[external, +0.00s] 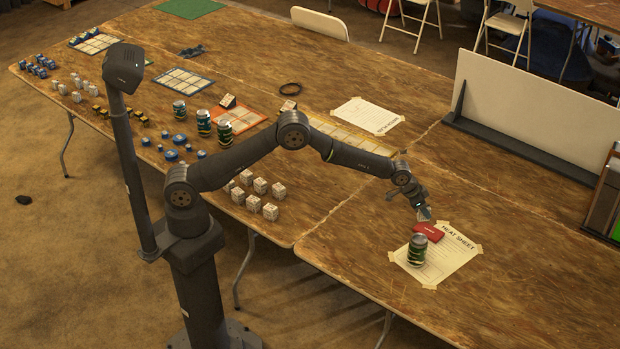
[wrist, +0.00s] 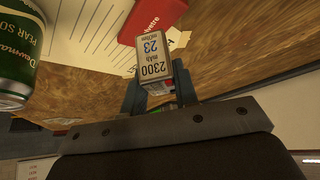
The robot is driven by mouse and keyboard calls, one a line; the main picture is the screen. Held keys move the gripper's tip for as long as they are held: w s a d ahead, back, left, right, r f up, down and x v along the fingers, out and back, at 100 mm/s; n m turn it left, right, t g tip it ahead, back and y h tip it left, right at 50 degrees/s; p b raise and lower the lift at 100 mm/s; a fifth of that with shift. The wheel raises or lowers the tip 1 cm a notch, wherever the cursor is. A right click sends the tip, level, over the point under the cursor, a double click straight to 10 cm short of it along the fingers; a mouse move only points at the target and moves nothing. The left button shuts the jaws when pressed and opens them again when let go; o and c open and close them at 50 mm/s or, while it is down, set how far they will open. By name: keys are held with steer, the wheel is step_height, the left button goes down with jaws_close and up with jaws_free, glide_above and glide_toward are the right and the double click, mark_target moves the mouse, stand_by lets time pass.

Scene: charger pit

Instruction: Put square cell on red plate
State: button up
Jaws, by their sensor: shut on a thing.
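My gripper (external: 424,211) is at the right half of the table, low over the red plate (external: 429,231). In the wrist view my gripper (wrist: 158,90) is shut on a boxy, pale square cell (wrist: 153,68) marked "2300 mAh 23". The red plate (wrist: 152,18) shows just beyond the cell there, partly cut off by the frame's top edge. The plate lies at the upper edge of a paper headed "HEAT SHEET". I cannot tell whether the cell touches the plate.
A green can (external: 417,250) stands on the heat sheet (external: 447,262), close to the plate; the can also shows at left in the wrist view (wrist: 18,55). White cubes (external: 262,187) stand in the middle. A white panel (external: 535,105) stands at the back right. The table's right front is clear.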

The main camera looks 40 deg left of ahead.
mark_target(424, 217)
steer(key=shift+w+a+f, duration=0.2)
steer(key=shift+w+f, duration=0.25)
steer(key=shift+w, duration=0.3)
steer(key=shift+f, duration=1.95)
steer(key=shift+f, duration=0.15)
steer(key=o, duration=1.1)
steer(key=shift+c, duration=0.2)
steer(key=shift+r, duration=0.3)
steer(key=v, duration=1.1)
steer(key=shift+s+a+r, duration=0.2)
